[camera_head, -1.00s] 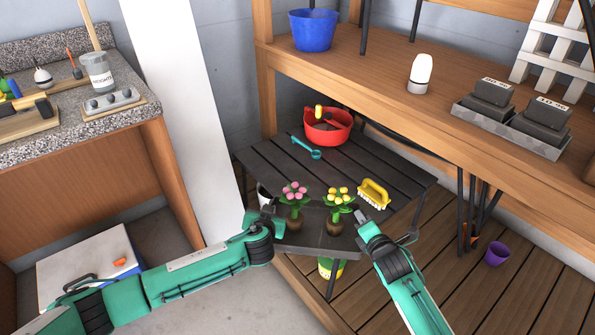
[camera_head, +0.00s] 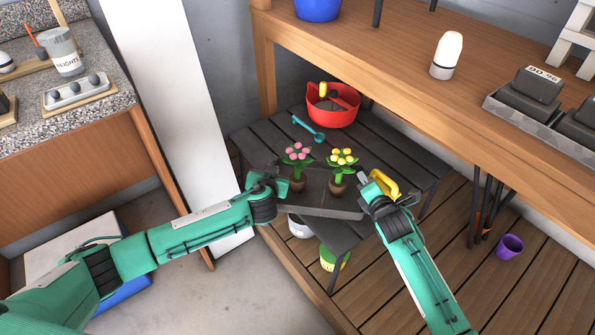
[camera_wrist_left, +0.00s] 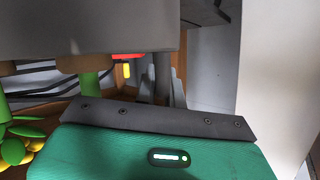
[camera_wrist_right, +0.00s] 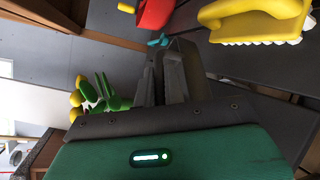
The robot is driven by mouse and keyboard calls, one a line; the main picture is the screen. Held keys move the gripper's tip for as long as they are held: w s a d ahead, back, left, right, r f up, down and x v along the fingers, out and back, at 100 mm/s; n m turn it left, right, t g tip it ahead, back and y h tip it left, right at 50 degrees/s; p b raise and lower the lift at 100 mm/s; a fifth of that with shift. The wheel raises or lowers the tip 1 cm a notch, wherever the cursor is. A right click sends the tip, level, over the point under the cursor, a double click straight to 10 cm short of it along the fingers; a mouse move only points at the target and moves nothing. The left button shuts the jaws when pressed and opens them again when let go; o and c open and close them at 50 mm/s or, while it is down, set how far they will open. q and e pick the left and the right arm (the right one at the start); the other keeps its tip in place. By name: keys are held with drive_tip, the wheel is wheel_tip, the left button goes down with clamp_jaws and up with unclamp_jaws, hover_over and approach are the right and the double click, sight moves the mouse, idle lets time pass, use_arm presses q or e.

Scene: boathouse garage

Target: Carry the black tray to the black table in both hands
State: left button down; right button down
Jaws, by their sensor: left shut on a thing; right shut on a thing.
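The black tray (camera_head: 318,211) is held level between my two grippers, over the near part of the black slatted table (camera_head: 405,148). I cannot tell whether it touches the tabletop. Two potted flowers stand upright on it, one pink (camera_head: 297,158) and one yellow (camera_head: 342,160). My left gripper (camera_head: 281,186) is shut on the tray's left end. My right gripper (camera_head: 364,181) is shut on its right end. The tray also shows as a grey slab across the top of the left wrist view (camera_wrist_left: 90,25).
A yellow brush (camera_head: 384,184) lies on the table close behind my right gripper. A teal scoop (camera_head: 308,129) and a red tub (camera_head: 333,106) are farther back. A wooden shelf (camera_head: 400,75) overhangs the table's back right. A white bucket (camera_head: 299,227) stands below.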

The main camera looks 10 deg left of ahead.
use_arm(q)
drive_tip(key=shift+a+f, duration=0.1)
drive_tip(key=shift+f, duration=0.05)
use_arm(e)
drive_tip(key=shift+d+f, duration=0.1)
drive_tip(key=shift+f, duration=0.05)
